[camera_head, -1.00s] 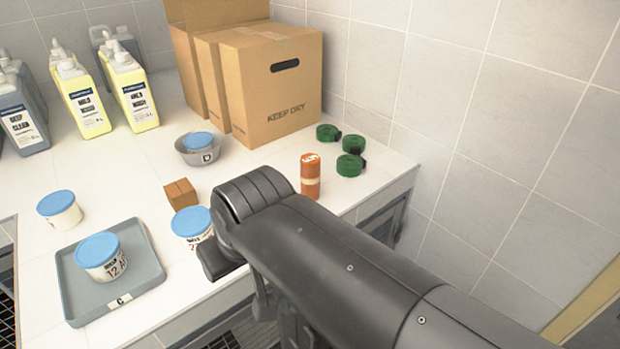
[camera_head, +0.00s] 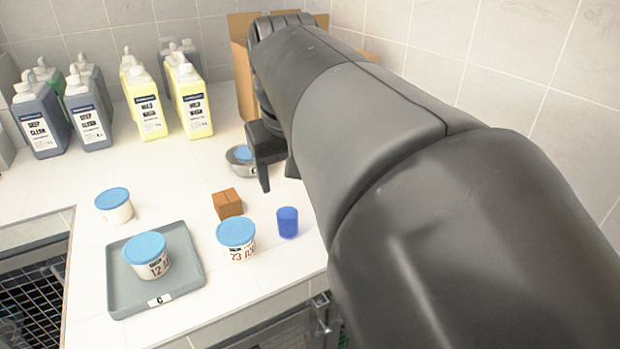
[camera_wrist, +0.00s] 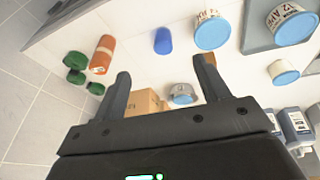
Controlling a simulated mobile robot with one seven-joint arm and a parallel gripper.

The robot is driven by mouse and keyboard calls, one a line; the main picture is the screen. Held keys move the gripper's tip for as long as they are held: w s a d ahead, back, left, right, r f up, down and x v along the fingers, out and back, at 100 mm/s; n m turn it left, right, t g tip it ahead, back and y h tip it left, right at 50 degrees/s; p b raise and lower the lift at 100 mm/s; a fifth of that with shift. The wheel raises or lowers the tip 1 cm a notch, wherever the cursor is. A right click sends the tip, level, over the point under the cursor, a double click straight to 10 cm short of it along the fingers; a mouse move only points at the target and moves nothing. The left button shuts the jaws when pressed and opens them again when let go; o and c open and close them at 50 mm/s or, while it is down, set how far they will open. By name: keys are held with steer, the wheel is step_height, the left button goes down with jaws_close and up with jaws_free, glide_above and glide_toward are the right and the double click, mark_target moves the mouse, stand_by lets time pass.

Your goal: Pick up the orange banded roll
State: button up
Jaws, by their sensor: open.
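The orange banded roll (camera_wrist: 103,55) shows in the wrist view, left of centre, beside several dark green rolls. It stands on the white counter. It is apart from my gripper (camera_wrist: 163,75), whose two fingers are spread with nothing between them. The roll appears beyond and to the left of the left finger. In the head view my arm hides the roll. There, part of my gripper (camera_head: 265,155) shows above the counter, near the grey bowl.
A blue cylinder (camera_head: 288,222), a brown block (camera_head: 228,204) and a blue-lidded tub (camera_head: 236,238) stand on the counter. A grey tray (camera_head: 185,286) holds another tub. Green rolls (camera_wrist: 75,68) stand close to the orange roll. Cardboard boxes (camera_head: 243,60) and bottles (camera_head: 190,105) stand at the back.

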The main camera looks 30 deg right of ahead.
steer(key=w+d+f+m+g+y, duration=0.1)
steer(key=w+d+g, duration=0.15)
steer(key=d, duration=0.75)
steer(key=w+d+f+m+g, duration=0.1)
steer(key=w+d, duration=0.2)
steer(key=d, duration=0.6)
steer(key=shift+t, duration=0.25)
steer(key=f, duration=1)
steer(key=shift+w+d, duration=0.1)
steer(key=shift+d, duration=0.3)
steer(key=shift+w+f, duration=0.2)
steer(key=shift+f, duration=0.8)
steer(key=shift+w+f, duration=0.15)
steer(key=shift+f, duration=0.85)
steer(key=shift+w+f, duration=0.2)
steer(key=shift+f, duration=0.8)
steer(key=c, duration=1.2)
